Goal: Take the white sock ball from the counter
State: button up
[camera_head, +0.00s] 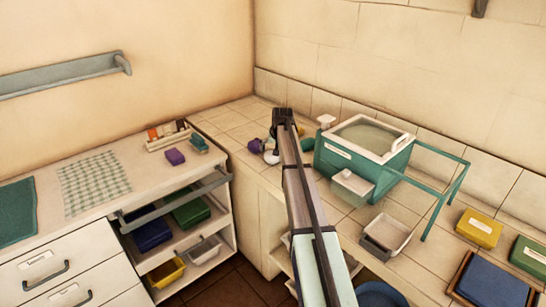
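A small white rounded thing (271,158), likely the white sock ball, sits on the tiled counter (232,122) near the inner corner. It is just left of my arm, which may hide part of it. A purple rounded thing (256,146) lies right beside it. My gripper (283,116) is seen from behind, dark and small, at the far end of my arm. In the picture it appears above and slightly right of the white thing. Its fingertips and anything between them cannot be made out.
A teal washbasin (363,148) stands right of my arm, with a teal rail frame (440,202) beside it. A small lidded box (351,187) and a white tray (388,236) are in front. A wooden organiser (168,135) and purple block (175,157) are on the left counter.

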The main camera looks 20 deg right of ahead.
jog(key=shift+p+x, duration=0.8)
jog(key=shift+x, duration=1.55)
jog(key=shift+s+d, duration=0.1)
jog(key=shift+s, duration=0.05)
jog(key=c, duration=0.9)
jog(key=shift+c, duration=0.2)
